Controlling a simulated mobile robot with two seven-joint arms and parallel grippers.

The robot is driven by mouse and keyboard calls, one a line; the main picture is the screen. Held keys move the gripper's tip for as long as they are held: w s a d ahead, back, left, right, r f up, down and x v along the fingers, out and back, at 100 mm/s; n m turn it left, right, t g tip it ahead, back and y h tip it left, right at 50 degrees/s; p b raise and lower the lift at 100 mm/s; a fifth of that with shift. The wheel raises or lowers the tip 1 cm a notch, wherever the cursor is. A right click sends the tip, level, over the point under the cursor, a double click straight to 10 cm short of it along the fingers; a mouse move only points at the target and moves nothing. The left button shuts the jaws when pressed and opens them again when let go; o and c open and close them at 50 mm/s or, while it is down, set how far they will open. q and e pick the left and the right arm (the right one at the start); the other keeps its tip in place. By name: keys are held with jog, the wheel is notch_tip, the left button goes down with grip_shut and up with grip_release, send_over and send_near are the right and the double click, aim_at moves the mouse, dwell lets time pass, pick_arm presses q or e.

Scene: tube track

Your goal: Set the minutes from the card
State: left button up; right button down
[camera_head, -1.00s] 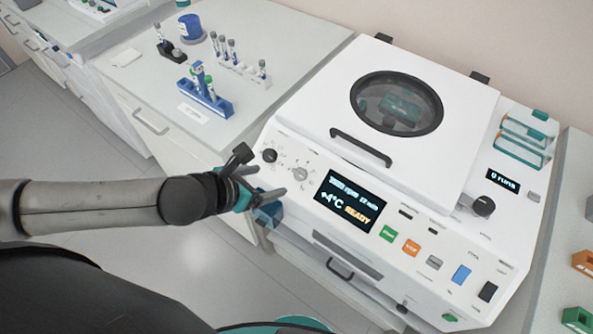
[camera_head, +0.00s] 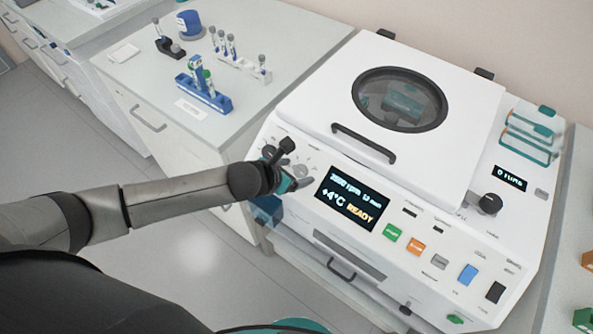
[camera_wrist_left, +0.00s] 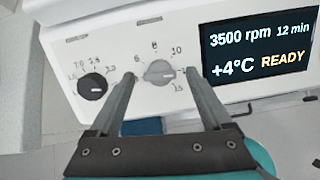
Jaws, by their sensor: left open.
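The white centrifuge has a grey minutes dial (camera_wrist_left: 158,72) with a printed scale; 6, 8, 10 and 15 are legible, and my right-hand finger covers part of it. A black speed dial (camera_wrist_left: 93,86) is to its left. The display (camera_wrist_left: 258,47) reads 3500 rpm, 12 min, +4°C, READY. My left gripper (camera_wrist_left: 160,75) is open, its fingers on either side of the grey dial; contact cannot be told. In the head view this gripper (camera_head: 297,165) is at the panel's left part. A small white card (camera_head: 191,108) lies on the bench, its print unreadable.
A blue tube rack (camera_head: 205,95) and a white tube rack (camera_head: 240,68) stand on the left bench (camera_head: 130,85). Green (camera_head: 391,232) and orange (camera_head: 415,247) buttons are right of the display. The centrifuge lid (camera_head: 440,150) is closed.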

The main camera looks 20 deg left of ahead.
pick_arm(q)
jog(key=shift+w+d+f, duration=0.1)
jog(key=shift+w+f, duration=0.15)
jog(key=shift+w, duration=0.05)
grip_shut()
dwell(0.6)
